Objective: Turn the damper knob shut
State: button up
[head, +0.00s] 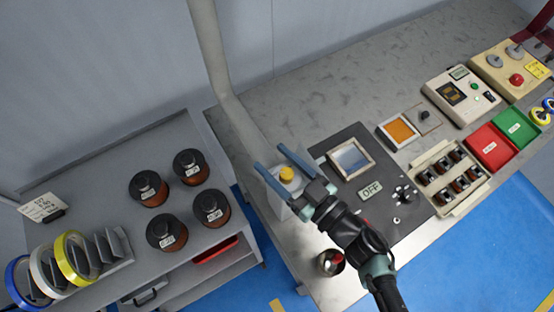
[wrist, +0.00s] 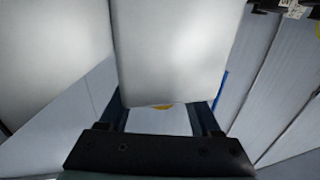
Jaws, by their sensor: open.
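The yellow knob (head: 287,174), which I take to be the damper knob, sits on a pale box beside the foot of the grey duct (head: 236,113). My gripper (head: 269,156) is open and empty, its two blue fingers pointing up-left toward the duct. In the head view the knob shows between the fingers, nearer their base than their tips. In the wrist view a sliver of the yellow knob (wrist: 162,106) shows between the fingers, the rest hidden. I cannot tell whether the fingers are level with it or above it, and no contact is visible.
A small metal cup (head: 330,262) stands below my gripper. Several dark coil spools stand on the left bench (head: 100,160).

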jog(key=b+v, duration=0.3)
jog(key=v, duration=1)
